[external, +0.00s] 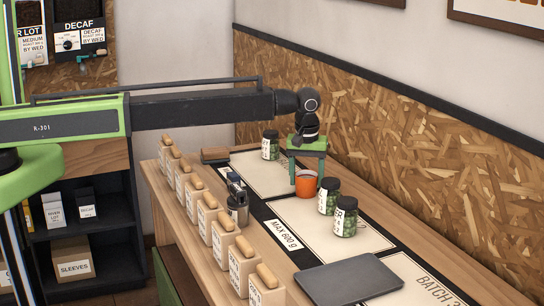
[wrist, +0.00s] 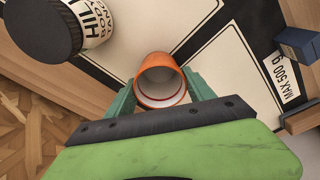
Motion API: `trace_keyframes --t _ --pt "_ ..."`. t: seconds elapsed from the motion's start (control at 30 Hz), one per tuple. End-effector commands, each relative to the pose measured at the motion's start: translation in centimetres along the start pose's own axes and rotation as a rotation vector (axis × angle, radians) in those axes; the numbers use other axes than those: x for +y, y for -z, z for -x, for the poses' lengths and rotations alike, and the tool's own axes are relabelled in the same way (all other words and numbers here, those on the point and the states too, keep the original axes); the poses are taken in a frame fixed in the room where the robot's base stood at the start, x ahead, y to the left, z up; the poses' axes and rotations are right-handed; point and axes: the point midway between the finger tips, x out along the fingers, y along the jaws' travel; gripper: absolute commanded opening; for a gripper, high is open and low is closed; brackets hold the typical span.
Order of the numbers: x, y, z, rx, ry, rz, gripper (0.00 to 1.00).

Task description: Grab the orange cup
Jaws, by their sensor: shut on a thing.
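The orange cup (external: 306,183) stands upright on the wooden counter, on or beside a cream mat, with its opening up. In the wrist view the orange cup (wrist: 162,80) shows its pale inside and looks empty. My gripper (external: 308,172) reaches down from above with green fingers. In the wrist view my gripper (wrist: 165,92) has one finger on each side of the cup, shut on it. Most of the fingers' contact is hidden by the green gripper body. I cannot tell whether the cup is lifted off the mat.
Two green-filled jars (external: 345,216) with black lids stand right of the cup, and another jar (external: 270,145) stands behind. A dark flat slab (external: 348,281) lies in front. A chipboard wall (external: 400,130) bounds the right.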

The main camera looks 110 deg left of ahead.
Motion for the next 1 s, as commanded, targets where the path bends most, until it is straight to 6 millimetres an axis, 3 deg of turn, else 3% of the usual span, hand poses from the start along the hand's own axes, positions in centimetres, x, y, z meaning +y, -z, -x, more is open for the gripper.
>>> trace_keyframes --t 0.27,0.53,1.0 --pt "0.0 0.1 0.5 0.0 0.0 0.0 0.18" --pt "0.0 0.6 5.2 0.0 0.001 0.0 0.18" --pt "-1.5 -8.8 11.7 -0.001 0.001 -0.002 0.18"
